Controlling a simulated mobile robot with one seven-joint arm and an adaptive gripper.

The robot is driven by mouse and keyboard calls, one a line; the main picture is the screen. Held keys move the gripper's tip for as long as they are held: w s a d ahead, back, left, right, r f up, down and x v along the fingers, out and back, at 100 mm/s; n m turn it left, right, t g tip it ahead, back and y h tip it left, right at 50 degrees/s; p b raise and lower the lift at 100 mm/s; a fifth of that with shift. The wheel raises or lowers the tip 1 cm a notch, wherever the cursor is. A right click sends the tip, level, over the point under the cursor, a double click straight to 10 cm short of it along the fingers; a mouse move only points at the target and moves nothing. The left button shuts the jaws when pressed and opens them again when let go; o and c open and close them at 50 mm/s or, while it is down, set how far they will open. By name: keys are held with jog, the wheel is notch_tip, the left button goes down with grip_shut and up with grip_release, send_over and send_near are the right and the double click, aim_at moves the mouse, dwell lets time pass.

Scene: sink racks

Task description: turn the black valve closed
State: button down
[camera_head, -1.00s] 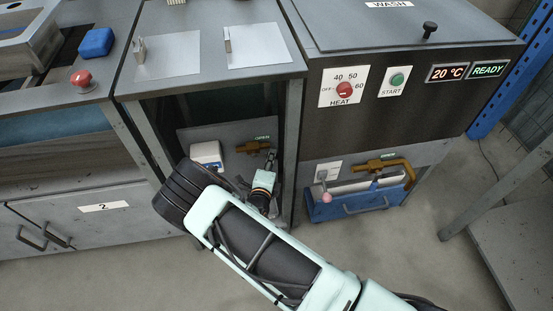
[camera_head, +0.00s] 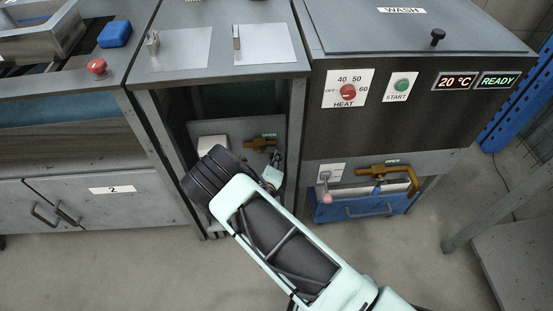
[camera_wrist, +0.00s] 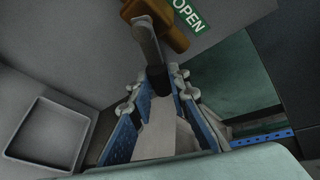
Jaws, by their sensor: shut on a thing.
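The valve is a brass body (camera_head: 258,145) on the back panel of the open bay under the middle counter. In the wrist view, the brass body (camera_wrist: 172,28) is at the top, beside a green OPEN label (camera_wrist: 188,15). Its grey lever (camera_wrist: 147,42) with a black end (camera_wrist: 157,77) points down towards my gripper (camera_wrist: 159,92). The gripper's fingers are closed on either side of the black end, holding the lever. In the head view my gripper (camera_head: 274,172) is just below the valve, partly hidden by my wrist.
A white box (camera_head: 212,132) is on the panel left of the valve, and a grey tray-like recess (camera_wrist: 47,132) shows in the wrist view. The bay's right post (camera_head: 296,140) stands close to my gripper.

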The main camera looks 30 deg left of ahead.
jog(key=shift+f, duration=0.1)
dwell(0.3)
jog(key=c, duration=1.8)
grip_release()
jog(key=v, duration=1.2)
